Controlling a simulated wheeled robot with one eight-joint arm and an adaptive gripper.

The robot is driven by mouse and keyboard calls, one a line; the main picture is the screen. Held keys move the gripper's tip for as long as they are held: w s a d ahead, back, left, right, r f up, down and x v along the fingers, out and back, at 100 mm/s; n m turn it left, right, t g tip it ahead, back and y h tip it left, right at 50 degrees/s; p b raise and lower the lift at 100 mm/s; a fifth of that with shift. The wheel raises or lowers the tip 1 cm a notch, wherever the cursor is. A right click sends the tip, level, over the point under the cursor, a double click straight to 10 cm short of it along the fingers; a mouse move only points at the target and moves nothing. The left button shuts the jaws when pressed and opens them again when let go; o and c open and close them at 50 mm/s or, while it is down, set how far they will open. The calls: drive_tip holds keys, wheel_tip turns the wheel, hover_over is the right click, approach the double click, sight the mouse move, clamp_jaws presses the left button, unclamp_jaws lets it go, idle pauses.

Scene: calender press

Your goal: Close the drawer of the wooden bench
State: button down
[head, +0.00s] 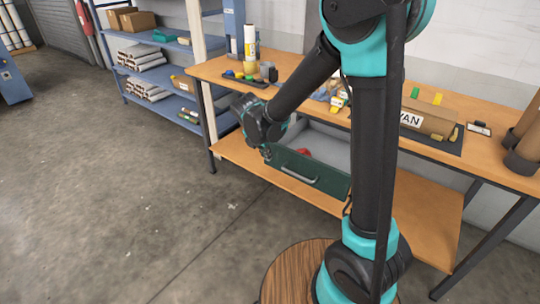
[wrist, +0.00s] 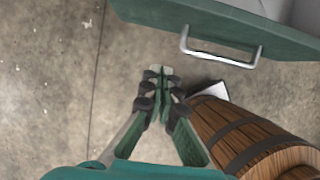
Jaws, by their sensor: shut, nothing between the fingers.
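The wooden bench (head: 275,62) has an orange-brown top and a lower shelf. Its drawer, with a dark green front (head: 325,176), is pulled out below the top, and its grey inside shows. A red item (head: 304,152) lies in it. The silver handle (head: 299,176) is on the front and also shows in the wrist view (wrist: 222,60). My gripper (head: 266,153) is near the left end of the drawer front. In the wrist view my gripper (wrist: 159,72) is shut and empty, with its fingertips apart from the handle, to its lower left.
A wooden barrel (head: 284,272) stands near my base; it fills the lower right of the wrist view (wrist: 250,140). Blue shelving (head: 158,75) stands left of the bench. A cardboard box (head: 427,117) and small items are on the bench top. The floor at left is clear.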

sight(278, 160)
drive_tip(key=w+d+f, duration=0.1)
drive_tip(key=f, duration=0.1)
drive_tip(key=w+d+f, duration=0.1)
drive_tip(key=w+f, duration=0.1)
drive_tip(key=w+d+f, duration=0.1)
drive_tip(key=f, duration=0.2)
drive_tip(key=shift+w+d+f, duration=0.1)
drive_tip(key=shift+w+d, duration=0.1)
drive_tip(key=shift+w, duration=0.05)
drive_tip(key=shift+w+d, duration=0.4)
drive_tip(key=shift+w, duration=0.15)
drive_tip(key=shift+w, duration=0.1)
drive_tip(key=w+d, duration=0.5)
drive_tip(key=w, duration=0.1)
drive_tip(key=w+d, duration=0.4)
drive_tip(key=w, duration=0.3)
drive_tip(key=w+d, duration=0.5)
drive_tip(key=w, duration=0.2)
drive_tip(key=shift+d, duration=0.3)
